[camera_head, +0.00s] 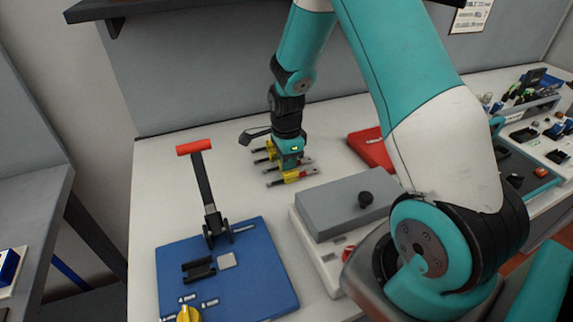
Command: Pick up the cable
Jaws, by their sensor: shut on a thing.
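My gripper (289,163) points down close to the white worktop, behind the grey box. The nearest cable-like piece (291,177) lies slanted in front of the gripper. The cable between the jaws is mostly hidden by the gripper, so I cannot tell which piece is held or whether it is clear of the worktop.
A blue plate (262,285) carries a black lever with a red handle (194,146) and a yellow knob (186,313). A grey box (335,212) with a black knob stands at centre. A red case (372,150) lies behind my arm. The white worktop (160,185) is clear at left.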

